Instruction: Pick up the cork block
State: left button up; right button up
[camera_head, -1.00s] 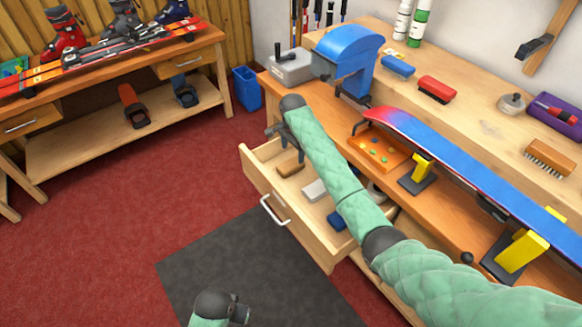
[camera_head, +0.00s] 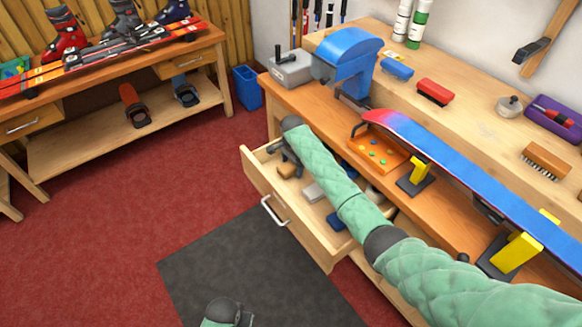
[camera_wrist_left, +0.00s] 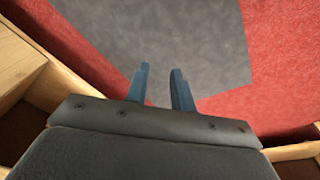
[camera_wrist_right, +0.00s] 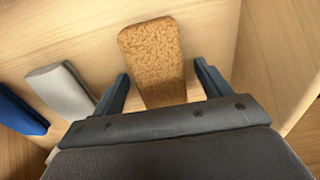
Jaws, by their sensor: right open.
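The cork block (camera_wrist_right: 155,50) is a brown speckled slab lying in the open drawer (camera_head: 296,232). In the right wrist view it shows between the two fingers of my right gripper (camera_wrist_right: 162,74), which is open, with a gap on each side of the block. In the head view the right gripper (camera_head: 281,153) reaches down into the drawer at its far left end, and the cork block (camera_head: 298,172) is partly hidden by it. My left gripper (camera_wrist_left: 160,82) is open and empty, above the grey mat (camera_wrist_left: 180,35).
A light grey block (camera_wrist_right: 60,90) and a blue block (camera_wrist_right: 18,108) lie left of the cork in the right wrist view. The drawer wall (camera_wrist_right: 275,60) stands close to the right finger. A ski (camera_head: 450,160) and a blue vise-like machine (camera_head: 346,58) are on the bench above.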

aim_at(292, 164)
jog(key=shift+c, duration=0.5)
jog(key=c, duration=1)
jog(key=shift+o, duration=0.2)
